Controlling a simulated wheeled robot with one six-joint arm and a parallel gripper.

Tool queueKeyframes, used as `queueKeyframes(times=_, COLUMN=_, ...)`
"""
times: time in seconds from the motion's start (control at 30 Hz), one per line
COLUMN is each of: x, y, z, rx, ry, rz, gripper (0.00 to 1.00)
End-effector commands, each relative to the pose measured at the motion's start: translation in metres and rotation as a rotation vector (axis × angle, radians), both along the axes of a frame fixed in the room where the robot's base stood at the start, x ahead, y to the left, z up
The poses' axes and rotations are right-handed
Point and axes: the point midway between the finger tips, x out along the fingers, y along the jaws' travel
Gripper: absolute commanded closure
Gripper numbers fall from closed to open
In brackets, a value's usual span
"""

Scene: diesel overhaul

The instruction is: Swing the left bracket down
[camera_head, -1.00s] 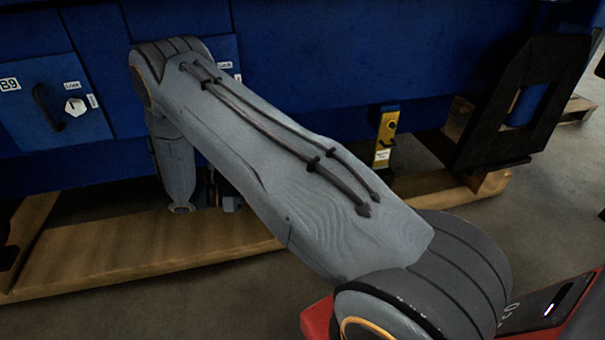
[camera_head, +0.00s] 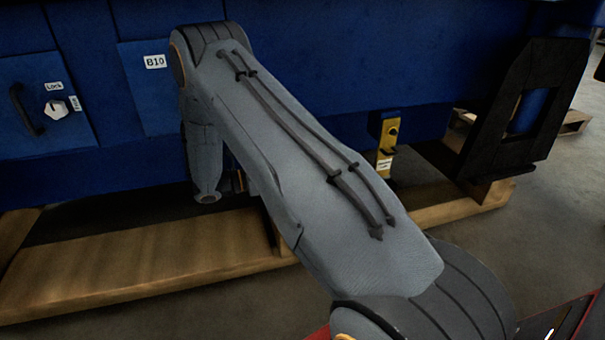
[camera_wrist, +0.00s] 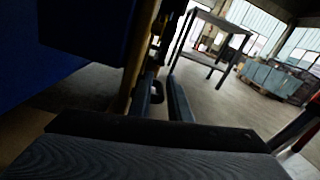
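A yellow bracket (camera_head: 387,140) with a dark round hole or knob and a white label hangs low on the blue engine side in the head view, right of my arm. I cannot tell whether it is the left bracket. In the wrist view a yellow upright piece (camera_wrist: 140,62) with dark fittings stands just beyond and left of my fingers; it may be the same bracket. My gripper (camera_wrist: 166,82) shows there as two dark fingers with a gap between them, with nothing clearly held. In the head view the gripper is hidden behind my arm.
The blue engine side carries a Lock panel (camera_head: 42,108) and a B10 panel (camera_head: 152,88). A black frame (camera_head: 525,105) stands at right. Wooden skids (camera_head: 150,260) run along the floor. The wrist view shows a table (camera_wrist: 217,40) and open floor beyond.

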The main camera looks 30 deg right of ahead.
Motion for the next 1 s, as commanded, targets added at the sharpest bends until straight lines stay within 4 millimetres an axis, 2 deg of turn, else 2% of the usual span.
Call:
queueKeyframes(times=0.1, x=-0.004, y=-0.014, z=-0.001, rx=0.000, ry=0.001, rz=-0.001, gripper=0.83)
queueKeyframes(times=0.2, x=-0.006, y=-0.020, z=-0.001, rx=0.001, ry=0.000, rz=0.000, gripper=0.83)
queueKeyframes(times=0.53, x=-0.007, y=-0.024, z=0.000, rx=0.001, ry=0.000, rz=0.000, gripper=0.83)
queueKeyframes(times=0.57, x=-0.007, y=-0.024, z=0.000, rx=0.001, ry=0.000, rz=0.000, gripper=0.85)
queueKeyframes(times=0.67, x=-0.007, y=-0.024, z=0.000, rx=0.000, ry=0.000, rz=0.000, gripper=1.00)
queueKeyframes(times=1.0, x=-0.009, y=-0.026, z=0.000, rx=-0.002, ry=-0.007, rz=-0.004, gripper=1.00)
